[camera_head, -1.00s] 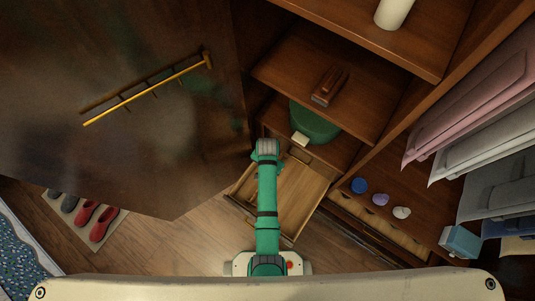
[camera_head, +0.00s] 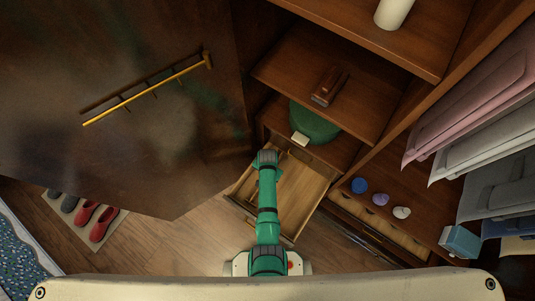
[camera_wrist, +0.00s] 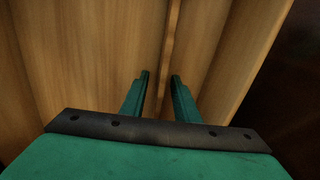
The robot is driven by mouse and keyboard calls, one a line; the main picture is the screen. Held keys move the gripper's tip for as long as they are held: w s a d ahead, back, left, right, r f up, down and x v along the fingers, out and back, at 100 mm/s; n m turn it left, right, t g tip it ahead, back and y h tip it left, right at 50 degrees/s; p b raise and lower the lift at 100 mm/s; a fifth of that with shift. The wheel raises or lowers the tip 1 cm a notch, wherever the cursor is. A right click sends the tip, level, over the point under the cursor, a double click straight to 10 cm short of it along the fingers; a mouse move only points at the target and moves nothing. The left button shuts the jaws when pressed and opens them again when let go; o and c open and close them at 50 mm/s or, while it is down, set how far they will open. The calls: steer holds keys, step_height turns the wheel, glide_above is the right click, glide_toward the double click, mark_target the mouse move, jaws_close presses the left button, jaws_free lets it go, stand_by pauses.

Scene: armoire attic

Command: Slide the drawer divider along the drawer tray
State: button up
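The open drawer tray (camera_head: 304,190) is pale wood and sits low in the armoire. In the wrist view its wooden floor and side wall (camera_wrist: 245,50) fill most of the picture. The drawer divider (camera_wrist: 169,45) shows there as a thin upright wooden strip running away from me. My gripper (camera_wrist: 161,77) has two green fingers standing apart, pointing down into the tray. In the head view my arm covers the gripper and part of the tray.
A shelf above the tray holds a brown brush-like object (camera_head: 328,87). A green round container (camera_head: 315,123) stands behind the tray. Rolled blue (camera_head: 360,185), purple and white items lie to the right. A large dark door (camera_head: 130,110) stands open at left.

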jaws_close()
